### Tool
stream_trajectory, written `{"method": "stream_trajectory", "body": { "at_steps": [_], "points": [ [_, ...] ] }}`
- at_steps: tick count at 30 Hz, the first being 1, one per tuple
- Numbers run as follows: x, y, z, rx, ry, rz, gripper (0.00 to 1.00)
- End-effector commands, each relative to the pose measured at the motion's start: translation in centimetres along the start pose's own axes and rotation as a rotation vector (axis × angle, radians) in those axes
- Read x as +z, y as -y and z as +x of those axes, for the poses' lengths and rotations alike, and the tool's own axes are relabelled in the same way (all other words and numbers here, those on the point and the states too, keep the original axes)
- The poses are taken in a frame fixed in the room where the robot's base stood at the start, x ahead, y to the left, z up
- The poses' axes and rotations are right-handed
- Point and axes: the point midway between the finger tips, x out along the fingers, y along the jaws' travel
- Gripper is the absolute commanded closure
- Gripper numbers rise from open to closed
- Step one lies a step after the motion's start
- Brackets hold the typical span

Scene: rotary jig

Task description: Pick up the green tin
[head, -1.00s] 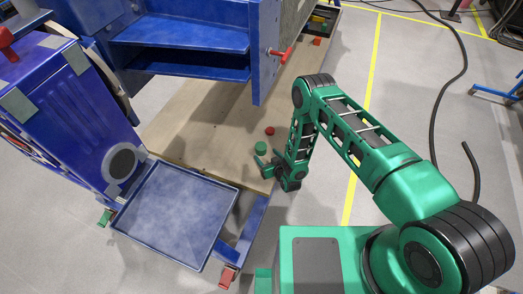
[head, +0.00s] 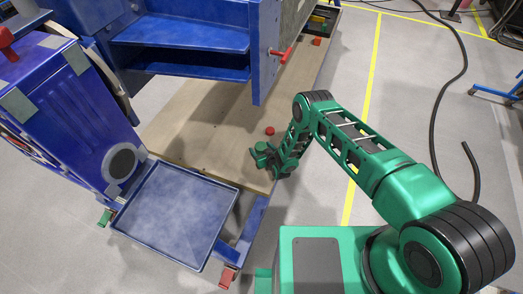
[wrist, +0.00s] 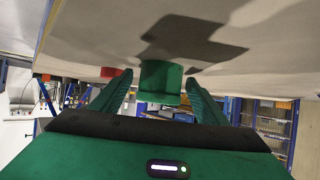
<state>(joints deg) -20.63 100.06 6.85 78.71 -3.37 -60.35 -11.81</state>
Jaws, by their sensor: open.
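The green tin (wrist: 160,78) stands on the wooden bench top and shows between the two fingers of my gripper (wrist: 158,92) in the wrist view. The fingers are open, one on each side of the tin, with a gap visible on both sides. In the head view the green tin (head: 262,146) is at the near right part of the bench top, partly hidden by my green gripper (head: 264,158), which reaches it from the near side.
A red piece (head: 270,131) sits on the bench just beyond the tin; it also shows left of the fingers in the wrist view (wrist: 110,72). A blue tray (head: 178,212) is in front of the bench (head: 200,130). A blue shelf frame (head: 180,35) with a red handle (head: 285,54) stands behind.

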Motion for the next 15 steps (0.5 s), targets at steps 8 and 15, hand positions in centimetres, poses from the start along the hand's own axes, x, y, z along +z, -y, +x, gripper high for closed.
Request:
{"method": "stream_trajectory", "body": {
  "at_steps": [8,15],
  "points": [
    [0.01,0.0,0.01,0.0,0.0,0.0,0.51],
    [-0.04,-0.01,0.02,0.0,-0.001,0.0,0.79]
  ]
}}
